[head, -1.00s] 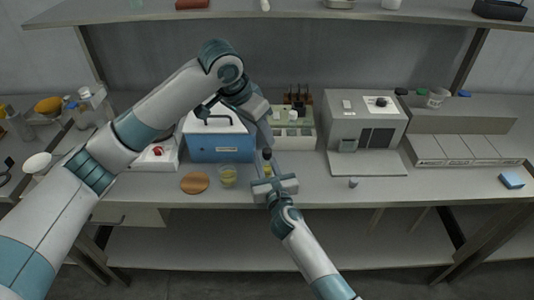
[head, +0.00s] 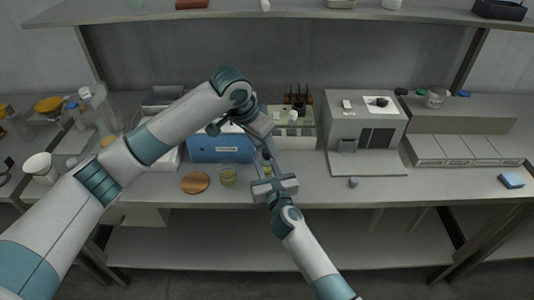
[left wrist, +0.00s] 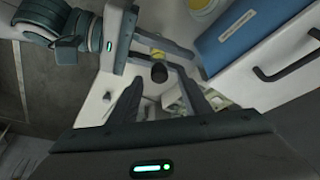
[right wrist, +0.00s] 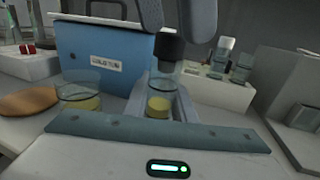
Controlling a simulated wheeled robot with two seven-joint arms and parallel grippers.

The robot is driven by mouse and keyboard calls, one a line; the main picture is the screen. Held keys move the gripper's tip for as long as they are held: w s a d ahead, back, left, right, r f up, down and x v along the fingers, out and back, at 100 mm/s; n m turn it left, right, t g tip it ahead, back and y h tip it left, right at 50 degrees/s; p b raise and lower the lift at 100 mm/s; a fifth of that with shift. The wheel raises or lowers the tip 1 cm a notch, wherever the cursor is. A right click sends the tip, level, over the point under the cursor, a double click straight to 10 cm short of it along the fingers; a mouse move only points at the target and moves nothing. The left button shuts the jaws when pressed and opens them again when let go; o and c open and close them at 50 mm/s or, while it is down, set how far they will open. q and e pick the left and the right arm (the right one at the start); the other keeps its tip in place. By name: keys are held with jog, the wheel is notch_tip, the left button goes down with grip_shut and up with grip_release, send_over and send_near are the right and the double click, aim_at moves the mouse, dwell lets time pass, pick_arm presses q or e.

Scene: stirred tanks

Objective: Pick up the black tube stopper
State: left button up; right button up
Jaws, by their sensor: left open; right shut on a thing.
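The black tube stopper (right wrist: 168,46) sits on top of a clear tube (right wrist: 163,83) with yellow content at its bottom. My right gripper (head: 272,184) is shut on this tube and holds it upright at the bench's front. My left gripper (left wrist: 158,95) is open, above the tube. The stopper also shows in the left wrist view (left wrist: 158,72), in the gap between the left fingers. In the right wrist view the left fingers (right wrist: 176,18) are just above and beside the stopper; I cannot tell whether they touch it. In the head view the left gripper mostly hides the stopper.
A blue box (head: 215,149) with a black handle stands behind and left of the tube. A glass beaker (head: 227,175) with yellow liquid and a round brown disc (head: 195,182) are to the left. A grey machine (head: 362,122) stands to the right. The bench front between has free room.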

pick_arm(q)
jog(key=shift+w+d+f, duration=0.15)
jog(key=shift+d+f, duration=0.05)
jog(key=shift+f, duration=0.45)
grip_shut()
